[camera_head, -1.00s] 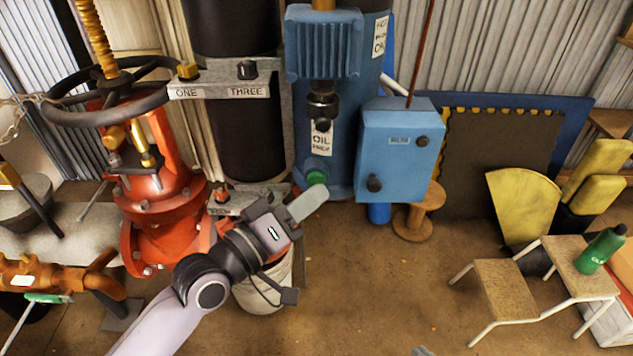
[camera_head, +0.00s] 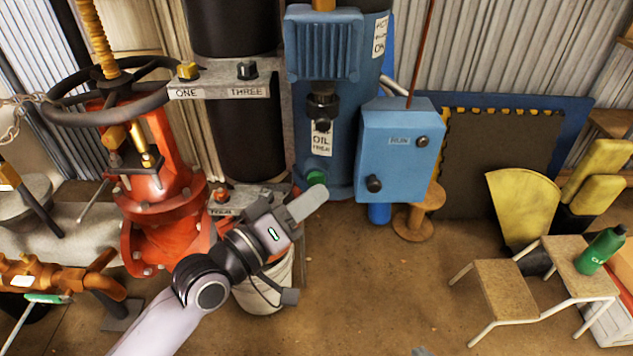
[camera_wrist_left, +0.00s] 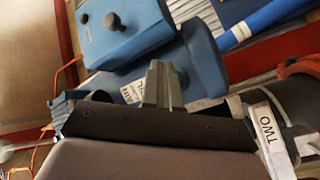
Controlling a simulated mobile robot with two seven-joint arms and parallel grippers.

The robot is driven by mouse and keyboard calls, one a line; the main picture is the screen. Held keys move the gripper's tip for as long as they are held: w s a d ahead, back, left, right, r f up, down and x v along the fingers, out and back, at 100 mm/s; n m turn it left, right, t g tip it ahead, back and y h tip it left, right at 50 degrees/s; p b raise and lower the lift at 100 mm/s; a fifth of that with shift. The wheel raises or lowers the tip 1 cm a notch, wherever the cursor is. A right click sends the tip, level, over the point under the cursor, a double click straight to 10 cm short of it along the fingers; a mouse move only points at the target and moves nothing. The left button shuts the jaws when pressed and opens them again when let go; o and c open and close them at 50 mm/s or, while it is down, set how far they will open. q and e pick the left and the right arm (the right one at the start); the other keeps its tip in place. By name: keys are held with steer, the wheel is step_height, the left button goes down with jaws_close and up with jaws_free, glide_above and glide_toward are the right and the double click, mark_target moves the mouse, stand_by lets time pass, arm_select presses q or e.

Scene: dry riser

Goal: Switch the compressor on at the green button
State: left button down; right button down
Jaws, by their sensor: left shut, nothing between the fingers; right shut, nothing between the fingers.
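The green button (camera_head: 316,177) sits low on the front of the blue compressor (camera_head: 341,165) in the head view. My left gripper (camera_head: 309,203) is shut and empty. Its fingertips are at the button's lower edge in the picture; I cannot tell whether they touch it. In the left wrist view my shut fingers (camera_wrist_left: 163,82) point at the blue compressor body (camera_wrist_left: 200,62), and the button is not visible there, perhaps hidden behind the fingers.
A blue box with black knobs (camera_head: 400,150) stands right of the button. A red valve with a handwheel (camera_head: 160,195) and a white bucket (camera_head: 262,290) are close to my left arm. A wooden spool (camera_head: 412,222) stands below the box. The floor in the middle is clear.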

arm_select(q)
steer(key=shift+w, duration=0.15)
stand_by(0.4)
steer(key=shift+w, duration=0.3)
stand_by(0.3)
steer(key=shift+s+p, duration=0.35)
steer(key=shift+s, duration=0.1)
steer(key=s+p, duration=0.3)
steer(key=s, duration=0.3)
steer(key=shift+p, duration=0.3)
